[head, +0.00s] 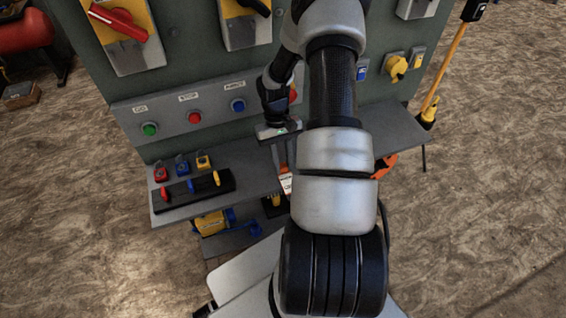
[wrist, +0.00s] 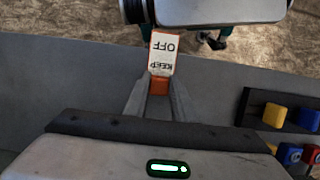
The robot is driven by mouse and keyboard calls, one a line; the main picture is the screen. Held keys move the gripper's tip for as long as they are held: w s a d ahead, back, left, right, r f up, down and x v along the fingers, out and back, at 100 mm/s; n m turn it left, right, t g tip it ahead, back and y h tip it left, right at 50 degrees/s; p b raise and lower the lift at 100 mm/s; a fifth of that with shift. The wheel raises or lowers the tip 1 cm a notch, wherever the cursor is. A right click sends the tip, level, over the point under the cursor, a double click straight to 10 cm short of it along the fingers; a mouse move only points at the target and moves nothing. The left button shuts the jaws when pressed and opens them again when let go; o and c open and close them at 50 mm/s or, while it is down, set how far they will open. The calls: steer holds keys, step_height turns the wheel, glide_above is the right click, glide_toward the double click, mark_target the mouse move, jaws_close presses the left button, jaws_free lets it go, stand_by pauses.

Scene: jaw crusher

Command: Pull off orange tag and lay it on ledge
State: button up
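The orange tag (wrist: 161,56) has a white face reading "KEEP OFF", upside down in the wrist view. My gripper (wrist: 158,88) has its two fingers close together on the tag's orange end, and the printed part sticks out beyond the fingertips. In the head view, the tag (head: 286,183) shows just left of my forearm, partly hidden by it. The grey ledge (head: 255,175) runs along the panel's front below my gripper. It also shows in the wrist view (wrist: 75,95). I cannot tell whether the tag touches the ledge.
A black rack (head: 195,190) with coloured tools and several small padlocks stands at the ledge's left end. Green, red and blue buttons (head: 195,117) are on the panel behind. An orange object (head: 385,165) lies to the right, partly behind my arm. Bare ledge shows between.

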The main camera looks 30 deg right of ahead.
steer(key=o, duration=0.5)
steer(key=shift+c, duration=0.2)
steer(key=shift+r, duration=0.1)
